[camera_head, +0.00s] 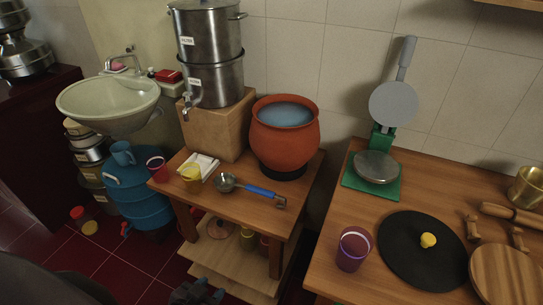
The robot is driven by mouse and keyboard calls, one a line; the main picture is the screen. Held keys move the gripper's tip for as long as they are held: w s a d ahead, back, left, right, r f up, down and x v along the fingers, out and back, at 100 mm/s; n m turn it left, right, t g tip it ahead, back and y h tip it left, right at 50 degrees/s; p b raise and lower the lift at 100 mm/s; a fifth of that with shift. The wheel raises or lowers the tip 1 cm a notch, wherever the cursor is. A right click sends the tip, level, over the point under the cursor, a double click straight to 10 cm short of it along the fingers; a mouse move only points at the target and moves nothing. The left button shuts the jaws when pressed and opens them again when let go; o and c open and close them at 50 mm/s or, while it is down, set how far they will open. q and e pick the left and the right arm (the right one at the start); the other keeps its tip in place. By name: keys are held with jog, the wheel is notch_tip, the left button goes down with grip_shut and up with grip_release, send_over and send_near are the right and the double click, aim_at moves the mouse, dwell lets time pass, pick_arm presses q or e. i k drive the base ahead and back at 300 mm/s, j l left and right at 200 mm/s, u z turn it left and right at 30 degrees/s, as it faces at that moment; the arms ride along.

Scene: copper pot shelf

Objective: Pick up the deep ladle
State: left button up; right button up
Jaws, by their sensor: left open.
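The deep ladle (226,182) lies on the small wooden table, with its round metal bowl to the left and its blue handle (261,191) pointing right, near the table's front edge. It lies in front of the orange clay pot (285,139). My left gripper (212,291) is at the bottom edge of the view, partly cut off, below and in front of the table. It is open, apart from the ladle, with nothing visible between its fingers. My right gripper is not in view.
A yellow cup (191,174), a pink cup (158,169) and a folded white cloth (207,165) sit left of the ladle. A steel water filter (213,82) stands on a wooden block behind. The right counter (343,203) holds a purple cup (353,249) and a black disc (397,262).

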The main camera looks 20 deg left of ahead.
aim_at(225, 182)
jog(key=k+j+u, duration=0.1)
jog(key=u, duration=0.25)
jog(key=j+u, duration=0.35)
jog(key=k+j+u, duration=0.1)
jog(key=u, duration=0.25)
